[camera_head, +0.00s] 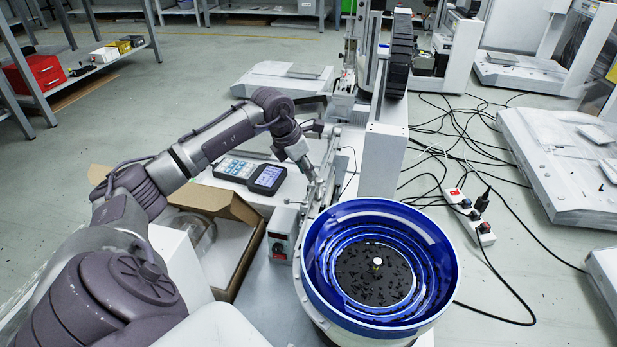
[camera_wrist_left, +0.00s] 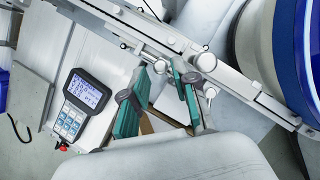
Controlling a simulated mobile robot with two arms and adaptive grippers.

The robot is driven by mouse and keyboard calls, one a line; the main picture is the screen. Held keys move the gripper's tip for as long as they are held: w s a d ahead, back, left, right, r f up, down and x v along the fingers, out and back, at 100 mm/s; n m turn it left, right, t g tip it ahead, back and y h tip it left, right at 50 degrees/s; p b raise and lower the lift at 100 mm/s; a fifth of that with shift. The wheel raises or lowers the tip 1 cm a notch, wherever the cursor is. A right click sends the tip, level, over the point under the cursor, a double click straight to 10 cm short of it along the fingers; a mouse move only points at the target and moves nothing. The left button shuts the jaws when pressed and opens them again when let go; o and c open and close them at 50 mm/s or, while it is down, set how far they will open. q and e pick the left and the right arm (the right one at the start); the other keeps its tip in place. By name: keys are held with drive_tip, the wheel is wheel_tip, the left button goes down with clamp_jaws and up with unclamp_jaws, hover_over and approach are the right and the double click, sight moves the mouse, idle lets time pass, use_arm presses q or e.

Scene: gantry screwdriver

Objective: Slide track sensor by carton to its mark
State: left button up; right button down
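The metal track (camera_wrist_left: 240,82) runs from upper left to lower right in the left wrist view and carries small clamped fittings. One fitting with a round knob (camera_wrist_left: 160,67), probably the track sensor by the carton, is at my fingertips. Another fitting with a knob (camera_wrist_left: 207,62) is farther right. My left gripper (camera_wrist_left: 167,66) has its teal-padded fingers apart at the track; whether a finger touches the knob is unclear. In the head view my left gripper (camera_head: 318,183) is at the track beside the feeder bowl. The open carton (camera_head: 256,213) lies left of it. I cannot make out the mark. My right gripper is out of view.
The blue feeder bowl (camera_head: 440,262) stands right of the track, with a grey control box (camera_head: 281,222) beside it. A tall machine column (camera_head: 385,160) stands behind the bowl. Cables and a power strip (camera_head: 470,215) are on the floor at right.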

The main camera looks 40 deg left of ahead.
use_arm(q)
drive_tip(key=shift+x, duration=0.75)
clamp_jaws()
drive_tip(key=shift+w+a+r+p, duration=0.25)
drive_tip(key=shift+w+r+p, duration=0.15)
drive_tip(key=shift+w+p, duration=0.2)
drive_tip(key=shift+w+a+f+p, duration=0.25)
drive_tip(key=shift+w+a+p, duration=0.15)
drive_tip(key=shift+w+p, duration=0.05)
